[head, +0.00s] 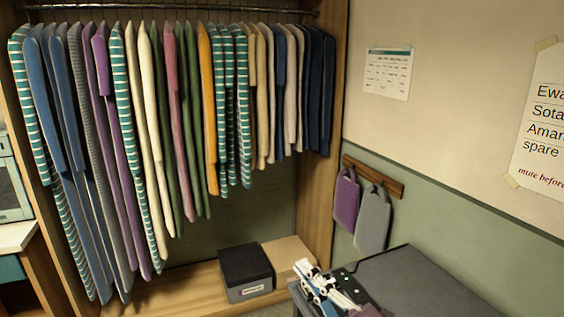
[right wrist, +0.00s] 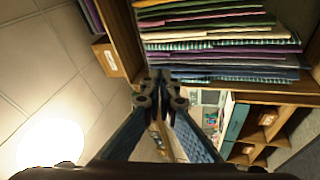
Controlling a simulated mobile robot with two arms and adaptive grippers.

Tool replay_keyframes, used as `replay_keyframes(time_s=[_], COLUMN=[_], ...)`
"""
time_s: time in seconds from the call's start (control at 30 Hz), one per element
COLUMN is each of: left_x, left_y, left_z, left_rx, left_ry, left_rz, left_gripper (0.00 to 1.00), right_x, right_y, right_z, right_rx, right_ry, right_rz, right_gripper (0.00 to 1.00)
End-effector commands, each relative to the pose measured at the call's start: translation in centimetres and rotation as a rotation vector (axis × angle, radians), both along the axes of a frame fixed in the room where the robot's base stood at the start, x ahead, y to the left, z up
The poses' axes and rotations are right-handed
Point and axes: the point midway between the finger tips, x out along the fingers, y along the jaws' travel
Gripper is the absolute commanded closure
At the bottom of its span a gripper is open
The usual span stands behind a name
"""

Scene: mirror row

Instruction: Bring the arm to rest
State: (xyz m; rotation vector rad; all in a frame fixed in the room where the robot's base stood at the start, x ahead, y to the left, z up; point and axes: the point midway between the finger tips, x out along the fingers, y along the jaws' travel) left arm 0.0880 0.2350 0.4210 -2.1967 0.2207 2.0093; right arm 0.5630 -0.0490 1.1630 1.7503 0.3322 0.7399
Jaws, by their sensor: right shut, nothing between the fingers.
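My right gripper (head: 312,280) shows at the bottom of the head view, beside the left edge of a dark grey table top. In the right wrist view the right gripper (right wrist: 160,88) has its fingers together with nothing between them. The hanging clothes are apart from it, up and to the left in the head view. My left gripper is in neither view.
A wooden wardrobe holds a row of hanging garments (head: 175,120). A dark box (head: 246,270) and a tan box (head: 287,254) stand on its floor. The grey table (head: 420,284) is at the lower right. A purple bag (head: 346,201) and a grey bag (head: 373,222) hang on wall hooks.

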Motion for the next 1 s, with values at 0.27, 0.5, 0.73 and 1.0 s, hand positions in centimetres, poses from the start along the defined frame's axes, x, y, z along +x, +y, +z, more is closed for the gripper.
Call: replay_keyframes(time_s=[0.27, 0.5, 0.73, 1.0], left_x=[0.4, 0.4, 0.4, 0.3], left_y=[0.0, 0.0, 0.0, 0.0], left_z=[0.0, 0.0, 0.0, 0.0], left_rx=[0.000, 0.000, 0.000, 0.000], left_ry=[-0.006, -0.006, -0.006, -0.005], left_rz=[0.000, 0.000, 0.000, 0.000], left_gripper=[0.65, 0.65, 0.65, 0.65], right_x=[-0.5, -10.4, -20.3, -28.3], right_y=[-12.9, -17.6, -17.1, -15.5], right_z=[-9.7, -23.1, -29.2, -32.6], right_rx=[0.493, 0.716, 0.772, 0.765], right_ry=[0.549, 1.110, 1.486, 1.776], right_rz=[-0.482, -0.811, -0.965, -1.052], right_gripper=[1.00, 1.00, 1.00, 1.00])
